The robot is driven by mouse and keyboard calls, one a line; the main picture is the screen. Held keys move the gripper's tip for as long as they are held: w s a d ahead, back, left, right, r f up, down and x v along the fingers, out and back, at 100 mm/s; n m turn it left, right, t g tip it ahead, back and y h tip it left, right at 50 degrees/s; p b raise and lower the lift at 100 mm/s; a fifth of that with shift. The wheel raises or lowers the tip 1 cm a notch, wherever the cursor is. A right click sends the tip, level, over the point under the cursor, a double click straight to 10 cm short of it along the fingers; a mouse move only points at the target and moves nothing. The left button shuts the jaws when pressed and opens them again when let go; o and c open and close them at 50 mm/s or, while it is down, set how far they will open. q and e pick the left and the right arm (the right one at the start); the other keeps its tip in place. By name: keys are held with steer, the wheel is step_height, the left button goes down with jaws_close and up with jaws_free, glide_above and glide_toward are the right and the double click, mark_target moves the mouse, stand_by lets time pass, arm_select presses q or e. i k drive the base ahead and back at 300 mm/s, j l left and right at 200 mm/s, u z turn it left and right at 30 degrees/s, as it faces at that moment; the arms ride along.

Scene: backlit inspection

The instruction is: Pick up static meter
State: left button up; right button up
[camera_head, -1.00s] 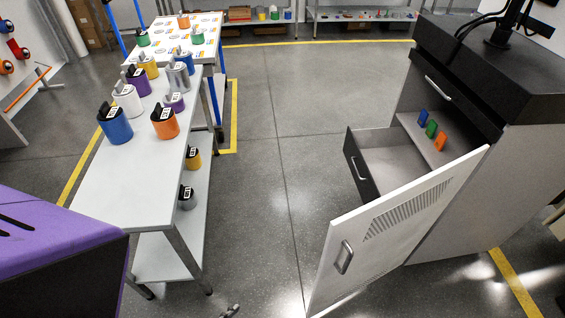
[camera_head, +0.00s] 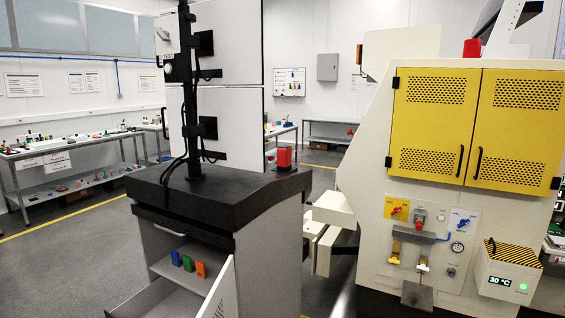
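I cannot pick out for sure which object is the static meter. Three small upright items, blue (camera_head: 176,258), green (camera_head: 188,264) and orange (camera_head: 201,269), stand in a row on a shelf inside the grey cabinet (camera_head: 272,250) with the black top. A red object (camera_head: 284,158) stands on the right end of that black top. Neither of my grippers is in view.
The cabinet door (camera_head: 222,292) is open toward me. A large machine with yellow doors (camera_head: 434,124) stands on the right, with a striped box (camera_head: 508,272) reading 30 °C. Benches with small items (camera_head: 70,143) line the left wall. Floor is clear at left.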

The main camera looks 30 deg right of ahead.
mark_target(284, 151)
steer(key=i+l+z, duration=0.1)
steer(key=z, duration=0.3)
steer(key=i+l+z, duration=0.1)
steer(key=z, duration=0.3)
steer(key=i+l+z, duration=0.1)
steer(key=z, duration=0.3)
steer(key=i+z, duration=0.15)
steer(key=z, duration=0.25)
